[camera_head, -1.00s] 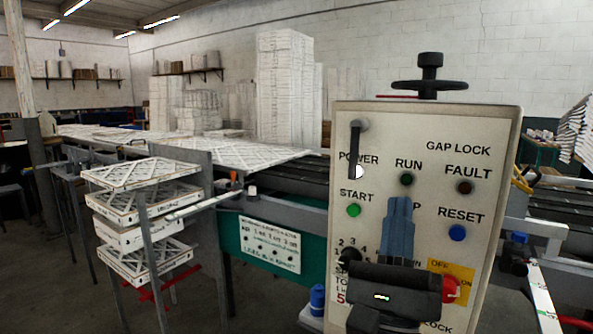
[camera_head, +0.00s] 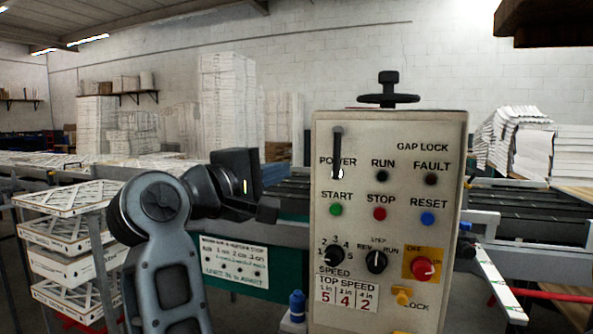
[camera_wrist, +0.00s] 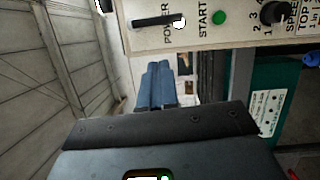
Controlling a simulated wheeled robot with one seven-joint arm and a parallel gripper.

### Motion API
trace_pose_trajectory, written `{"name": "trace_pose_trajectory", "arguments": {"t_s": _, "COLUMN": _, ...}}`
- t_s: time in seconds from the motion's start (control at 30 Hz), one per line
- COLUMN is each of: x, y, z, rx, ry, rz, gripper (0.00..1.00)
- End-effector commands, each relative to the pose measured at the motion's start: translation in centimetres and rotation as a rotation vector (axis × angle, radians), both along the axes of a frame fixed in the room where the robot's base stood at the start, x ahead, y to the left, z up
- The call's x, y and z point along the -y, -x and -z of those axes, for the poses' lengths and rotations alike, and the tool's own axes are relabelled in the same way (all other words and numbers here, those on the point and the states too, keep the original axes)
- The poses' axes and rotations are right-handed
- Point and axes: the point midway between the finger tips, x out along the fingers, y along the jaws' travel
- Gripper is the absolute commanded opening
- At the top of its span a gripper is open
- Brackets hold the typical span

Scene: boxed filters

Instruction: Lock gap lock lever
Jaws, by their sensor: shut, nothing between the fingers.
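The grey control panel (camera_head: 388,145) faces me and has GAP LOCK printed at its upper right. A black lever (camera_head: 338,150) sits at its upper left, hanging straight down beside POWER. The lever also shows in the wrist view (camera_wrist: 153,20) at the top. My gripper (camera_wrist: 157,66) is shut and empty, its blue fingers side by side and apart from the lever.
A black handwheel (camera_head: 388,98) tops the panel. Buttons, dials and a red knob (camera_head: 423,269) stick out of its face. A yellow knob (camera_head: 402,296) is below. Stacked filters (camera_head: 70,235) stand at the left, with the conveyor (camera_head: 285,195) behind.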

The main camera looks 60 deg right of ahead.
Motion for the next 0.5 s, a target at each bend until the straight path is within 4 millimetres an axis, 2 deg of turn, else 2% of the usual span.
{"name": "trace_pose_trajectory", "arguments": {"t_s": 0.2, "x": 0.19, "y": -0.65, "z": -0.04, "rx": 0.095, "ry": -0.047, "rz": -0.017, "gripper": 0.00}}
{"name": "trace_pose_trajectory", "arguments": {"t_s": 0.5, "x": 0.19, "y": -0.65, "z": -0.06, "rx": 0.096, "ry": -0.048, "rz": -0.017, "gripper": 0.00}}
